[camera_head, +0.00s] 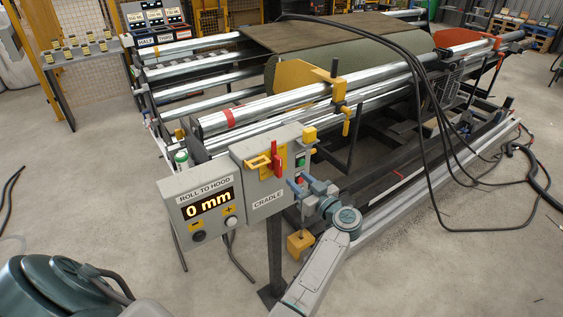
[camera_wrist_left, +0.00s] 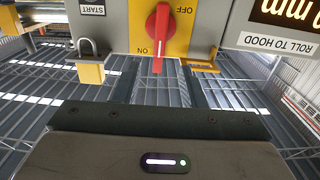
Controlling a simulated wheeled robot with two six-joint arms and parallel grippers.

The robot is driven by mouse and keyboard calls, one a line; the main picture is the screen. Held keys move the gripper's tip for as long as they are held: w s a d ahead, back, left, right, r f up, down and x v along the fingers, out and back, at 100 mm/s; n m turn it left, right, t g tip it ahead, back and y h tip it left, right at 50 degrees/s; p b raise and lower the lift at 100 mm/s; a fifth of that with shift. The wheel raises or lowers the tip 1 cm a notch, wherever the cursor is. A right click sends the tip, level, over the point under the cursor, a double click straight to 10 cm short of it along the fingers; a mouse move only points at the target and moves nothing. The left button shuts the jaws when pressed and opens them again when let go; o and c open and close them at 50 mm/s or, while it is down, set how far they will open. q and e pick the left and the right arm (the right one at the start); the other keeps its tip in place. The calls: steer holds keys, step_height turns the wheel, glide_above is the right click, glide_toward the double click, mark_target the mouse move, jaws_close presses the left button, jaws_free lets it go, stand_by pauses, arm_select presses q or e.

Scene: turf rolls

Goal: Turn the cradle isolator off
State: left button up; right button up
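The cradle isolator is a red rotary handle (camera_head: 275,157) on a yellow plate, on the grey box marked CRADLE (camera_head: 267,201). In the left wrist view, which is upside down, the red handle (camera_wrist_left: 161,30) stands upright in line with the ON mark; OFF is on the plate's other end. My left gripper (camera_head: 298,187) is just right of the box's lower part, below and to the right of the handle, apart from it. My right gripper is out of view.
A display box (camera_head: 203,208) reading 0 mm adjoins the isolator box on the left. A padlock (camera_wrist_left: 90,65) and a yellow hasp (camera_head: 257,162) sit near the handle. Steel rollers (camera_head: 265,107) lie behind the box. Black cables hang at right. Floor in front is open.

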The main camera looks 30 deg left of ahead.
mark_target(281, 164)
arm_select(q)
steer(key=b+x, duration=0.2)
steer(key=x, duration=0.2)
steer(key=b+x, duration=0.2)
steer(key=x, duration=0.3)
steer(key=shift+f, duration=0.25)
steer(key=shift+w+a+r+b, duration=0.1)
steer(key=shift+w+a+b, duration=0.1)
steer(key=shift+a+b, duration=0.15)
jaws_close()
